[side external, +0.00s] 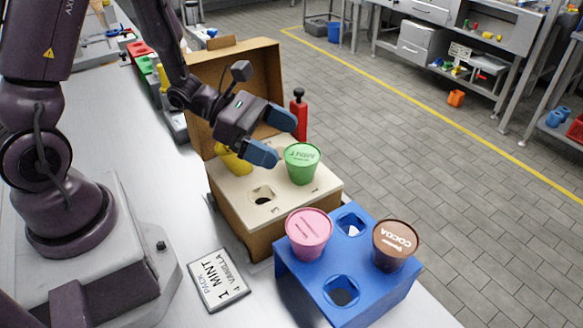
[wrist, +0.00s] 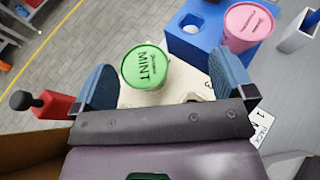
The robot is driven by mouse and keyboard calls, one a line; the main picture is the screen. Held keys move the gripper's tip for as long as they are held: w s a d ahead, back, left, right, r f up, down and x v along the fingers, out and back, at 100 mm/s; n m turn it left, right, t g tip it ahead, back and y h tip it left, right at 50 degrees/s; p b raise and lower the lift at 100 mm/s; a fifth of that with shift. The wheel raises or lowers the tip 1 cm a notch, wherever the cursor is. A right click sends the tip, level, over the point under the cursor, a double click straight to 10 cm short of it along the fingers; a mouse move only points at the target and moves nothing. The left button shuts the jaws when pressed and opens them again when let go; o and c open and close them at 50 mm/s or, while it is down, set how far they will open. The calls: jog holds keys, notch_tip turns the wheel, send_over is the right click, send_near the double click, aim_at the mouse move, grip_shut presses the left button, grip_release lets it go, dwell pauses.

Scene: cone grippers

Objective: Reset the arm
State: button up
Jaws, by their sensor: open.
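My gripper (side external: 271,137) is open and empty above the cream-topped carton (side external: 285,203). A green MINT tub (side external: 302,163) stands upright in the carton top, just beyond my fingertips. In the wrist view the MINT lid (wrist: 145,66) shows between and ahead of my two blue fingers (wrist: 165,72). A yellow tub (side external: 232,161) sits in the carton, partly hidden behind my gripper. An open hole (side external: 263,194) shows in the carton top. A pink tub (side external: 309,232) and a brown COCOA tub (side external: 396,243) stand in the blue stand (side external: 315,292).
The blue stand has two empty holes. A card (side external: 219,280) reading "PACK 1 MINT 4 VANILLA" lies on the white table (side external: 130,150). The carton's raised brown flap (side external: 262,75) stands behind my gripper. A red bottle (side external: 299,118) stands beside the carton.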

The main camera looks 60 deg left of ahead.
aim_at(298, 152)
jog(key=shift+n+t+y, duration=0.3)
jog(key=shift+y, duration=0.2)
jog(key=w, duration=0.1)
jog(key=w+f, duration=0.1)
jog(key=w, duration=0.2)
jog(key=shift+w+d+f, duration=0.15)
jog(key=shift+d+f, duration=0.1)
jog(key=shift+f, duration=0.15)
jog(key=shift+d+r, duration=0.1)
jog(key=shift+r, duration=0.2)
jog(key=s+d+r+m+g, duration=0.35)
jog(key=s+r+m, duration=0.2)
jog(key=m, duration=0.25)
jog(key=s+d+r+m+g, duration=0.2)
jog(key=s+r+m+g, duration=0.3)
jog(key=m, duration=0.3)
jog(key=s+a+r+m+t+y, duration=0.4)
jog(key=s+a+r+m+y, duration=0.2)
jog(key=a+m+y, duration=0.3)
jog(key=shift+s+r+m+t, duration=0.4)
jog(key=shift+s+m, duration=0.25)
jog(key=shift+m, duration=0.25)
